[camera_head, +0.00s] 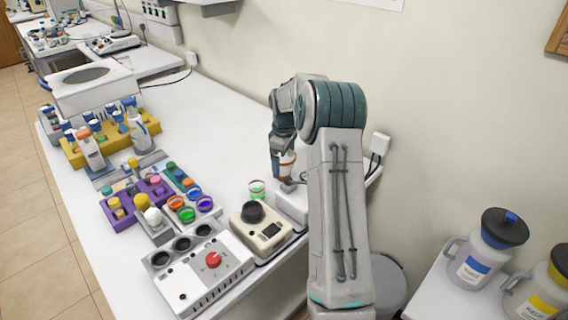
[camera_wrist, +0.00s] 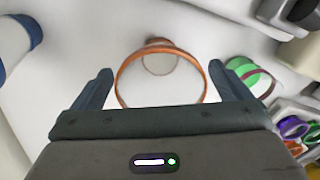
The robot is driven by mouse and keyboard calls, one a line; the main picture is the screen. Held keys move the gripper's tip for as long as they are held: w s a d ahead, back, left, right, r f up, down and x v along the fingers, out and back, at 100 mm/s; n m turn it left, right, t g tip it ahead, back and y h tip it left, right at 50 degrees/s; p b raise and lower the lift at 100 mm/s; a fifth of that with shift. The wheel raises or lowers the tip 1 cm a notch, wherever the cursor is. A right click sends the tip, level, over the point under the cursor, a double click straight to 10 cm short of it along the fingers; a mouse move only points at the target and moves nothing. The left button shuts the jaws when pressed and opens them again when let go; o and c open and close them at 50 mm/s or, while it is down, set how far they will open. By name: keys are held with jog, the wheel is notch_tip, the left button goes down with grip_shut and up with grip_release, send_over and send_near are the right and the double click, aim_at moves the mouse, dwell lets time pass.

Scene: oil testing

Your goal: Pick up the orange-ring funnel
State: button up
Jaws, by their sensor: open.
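The orange-ring funnel (camera_wrist: 160,64) stands on the white bench, seen from above in the wrist view. It has a wide orange-brown rim and a pale inside. My gripper (camera_wrist: 160,75) is open, with one finger on each side of the rim; both fingertips look apart from it. The lower part of the ring is hidden behind my gripper's body. In the head view my gripper hangs down at the wall side of the bench, and an orange and white piece (camera_head: 287,163) shows beside it, partly hidden by my arm.
A green-ringed funnel (camera_wrist: 247,76) stands close to the right finger; it also shows in the head view (camera_head: 257,188). A cream device with a black knob (camera_head: 262,228) is near. Small coloured rings (camera_head: 187,214) and a purple rack (camera_head: 130,205) stand left. The bench behind is clear.

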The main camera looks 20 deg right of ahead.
jog(key=shift+f, duration=0.35)
jog(key=c, duration=1.1)
jog(key=shift+r, duration=0.15)
